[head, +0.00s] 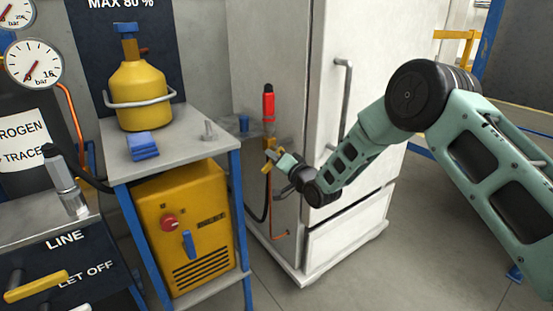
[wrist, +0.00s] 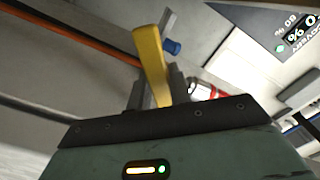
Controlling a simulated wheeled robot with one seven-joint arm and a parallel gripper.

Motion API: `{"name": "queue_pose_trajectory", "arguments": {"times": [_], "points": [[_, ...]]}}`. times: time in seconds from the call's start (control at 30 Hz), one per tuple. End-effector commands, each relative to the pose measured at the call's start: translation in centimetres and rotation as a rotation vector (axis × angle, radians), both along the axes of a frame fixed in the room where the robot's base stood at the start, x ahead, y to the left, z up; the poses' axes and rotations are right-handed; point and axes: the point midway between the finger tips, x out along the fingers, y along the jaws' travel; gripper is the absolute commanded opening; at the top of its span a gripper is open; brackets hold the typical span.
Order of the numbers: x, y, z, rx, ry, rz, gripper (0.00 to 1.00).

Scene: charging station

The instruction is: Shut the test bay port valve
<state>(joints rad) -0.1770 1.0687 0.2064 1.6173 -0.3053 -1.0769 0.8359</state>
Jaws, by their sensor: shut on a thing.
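The port valve is at the side of the white refrigerator cabinet (head: 340,205). Its yellow lever (head: 265,167) shows beside my gripper (head: 273,156) in the head view. In the wrist view the yellow lever (wrist: 151,55) stands between the two grey fingers of my gripper (wrist: 161,88), which are shut on it. A red fitting with a black top (head: 268,104) stands upright on a brass part just above. The valve body is mostly hidden by my gripper, and how far the lever is turned is hard to tell.
A yellow machine (head: 185,240) stands beneath. A dark hose and an orange pipe run below the valve. Floor on the right is open.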

Motion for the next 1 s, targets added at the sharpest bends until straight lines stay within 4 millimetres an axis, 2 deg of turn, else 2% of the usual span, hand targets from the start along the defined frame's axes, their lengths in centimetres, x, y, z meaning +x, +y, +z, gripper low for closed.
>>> {"name": "queue_pose_trajectory", "arguments": {"times": [0.5, 1.0], "points": [[-0.3, 0.4, 1.0, 0.397, 0.245, 0.000, 0.00], [-0.4, 0.6, 1.6, 0.590, 0.365, 0.001, 0.00]]}}
